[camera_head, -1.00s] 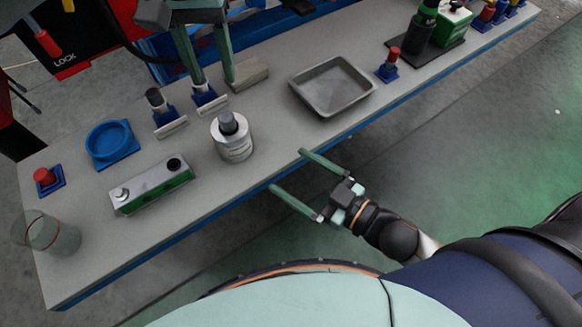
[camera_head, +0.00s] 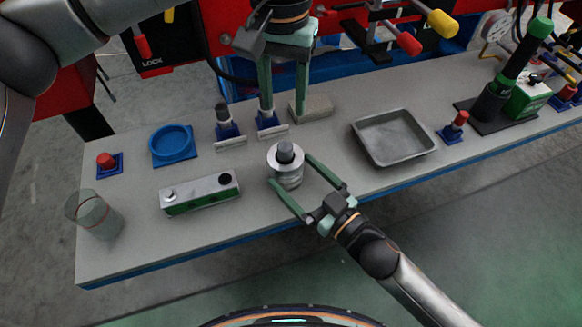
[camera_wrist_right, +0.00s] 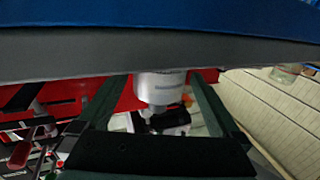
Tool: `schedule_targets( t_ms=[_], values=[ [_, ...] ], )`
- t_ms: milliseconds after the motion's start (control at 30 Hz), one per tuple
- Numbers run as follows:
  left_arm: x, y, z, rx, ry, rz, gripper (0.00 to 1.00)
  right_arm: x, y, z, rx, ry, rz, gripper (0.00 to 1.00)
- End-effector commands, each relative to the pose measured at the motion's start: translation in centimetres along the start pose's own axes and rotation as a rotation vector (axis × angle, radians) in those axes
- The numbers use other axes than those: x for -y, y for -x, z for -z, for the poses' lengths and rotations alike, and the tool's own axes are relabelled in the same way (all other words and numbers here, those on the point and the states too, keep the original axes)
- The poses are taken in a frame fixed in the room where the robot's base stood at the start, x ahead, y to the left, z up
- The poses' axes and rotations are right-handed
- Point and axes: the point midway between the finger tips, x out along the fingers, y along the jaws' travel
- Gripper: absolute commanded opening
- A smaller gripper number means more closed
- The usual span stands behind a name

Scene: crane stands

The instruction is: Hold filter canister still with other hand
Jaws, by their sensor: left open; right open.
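The filter canister, a silver cylinder (camera_head: 287,179) with a dark grey top, stands upright near the front edge of the grey bench (camera_head: 330,178). My right gripper (camera_head: 289,169) is open, its two green fingers reaching in from the front, one on each side of the canister. In the right wrist view the canister (camera_wrist_right: 158,88) sits between the spread fingers; I cannot tell whether either finger touches it. My left gripper (camera_head: 283,113) is open and points down behind the canister, close to a blue holder (camera_head: 270,123) and a grey block (camera_head: 313,108).
A silver box with a green side (camera_head: 200,194) lies left of the canister. A metal tray (camera_head: 432,148) is to the right. A blue round dish (camera_head: 171,142), a red button (camera_head: 106,160) and a clear glass (camera_head: 95,215) stand on the left. Bare bench separates the canister and tray.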

Motion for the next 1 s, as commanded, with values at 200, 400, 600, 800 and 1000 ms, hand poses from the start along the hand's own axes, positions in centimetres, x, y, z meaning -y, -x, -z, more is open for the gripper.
schedule_targets(
  t_ms=[200,400,600,800,1000],
  values=[
    [0.0,0.0,0.0,0.0,0.0,0.0,0.5,0.0,-1.8,0.0,-0.001,0.0,0.0,1.0],
    [0.0,0.0,0.0,0.0,0.0,0.0,0.5,0.0,-2.1,0.0,0.001,-0.001,0.0,1.0],
    [0.0,0.0,0.0,0.0,0.0,0.0,0.5,0.0,-2.0,0.0,0.001,-0.001,0.0,0.93],
    [0.0,0.0,0.0,0.0,0.0,0.0,0.5,0.0,-2.0,0.0,0.001,-0.001,0.0,0.71],
    [0.0,0.0,0.0,0.0,0.0,0.0,0.5,0.0,-2.0,0.0,0.001,0.0,0.0,0.48]
  ],
)
